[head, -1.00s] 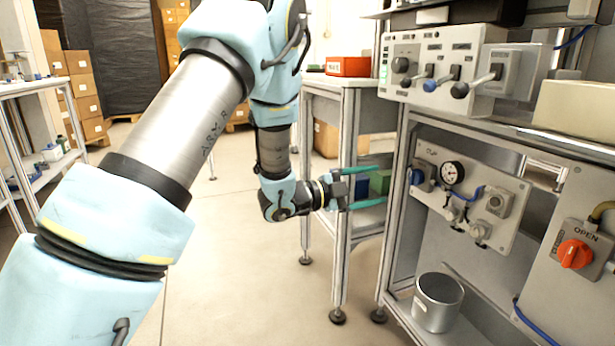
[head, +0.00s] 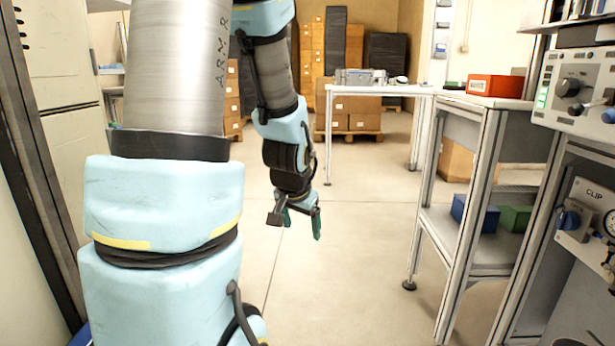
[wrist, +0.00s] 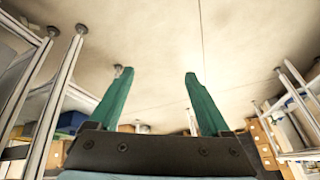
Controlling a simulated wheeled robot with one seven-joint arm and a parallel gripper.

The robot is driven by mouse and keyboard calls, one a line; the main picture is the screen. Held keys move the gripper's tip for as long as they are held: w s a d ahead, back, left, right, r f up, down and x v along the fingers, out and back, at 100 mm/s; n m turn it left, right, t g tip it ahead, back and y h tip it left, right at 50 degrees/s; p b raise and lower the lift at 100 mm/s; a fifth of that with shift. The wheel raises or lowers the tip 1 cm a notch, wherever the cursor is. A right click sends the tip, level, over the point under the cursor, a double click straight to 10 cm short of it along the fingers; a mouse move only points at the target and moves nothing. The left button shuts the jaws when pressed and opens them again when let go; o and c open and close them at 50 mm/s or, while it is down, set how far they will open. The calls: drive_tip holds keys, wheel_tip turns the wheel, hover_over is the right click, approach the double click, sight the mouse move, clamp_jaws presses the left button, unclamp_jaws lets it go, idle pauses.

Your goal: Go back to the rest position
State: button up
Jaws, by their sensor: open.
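My gripper (head: 301,222) hangs at the end of my arm in the middle of the head view, over open floor. Its two green fingers point down and are spread apart with nothing between them. The gripper touches nothing.
A metal shelf table (head: 465,125) with a red box (head: 495,86) on top and blue (head: 474,213) and green (head: 515,218) boxes below stands to the right. The control panel (head: 577,95) is at the right edge. Stacked cartons (head: 348,113) stand far back. The floor (head: 345,260) around the gripper is clear.

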drive_tip(key=s+a+n+g, duration=0.4)
drive_tip(key=s+a+n, duration=0.1)
drive_tip(key=s, duration=0.5)
wheel_tip(320, 180, up, 29)
drive_tip(key=p, duration=2.9)
drive_tip(key=shift+s+a+y, duration=0.15)
drive_tip(key=shift+s+y, duration=0.05)
drive_tip(key=shift+y, duration=0.2)
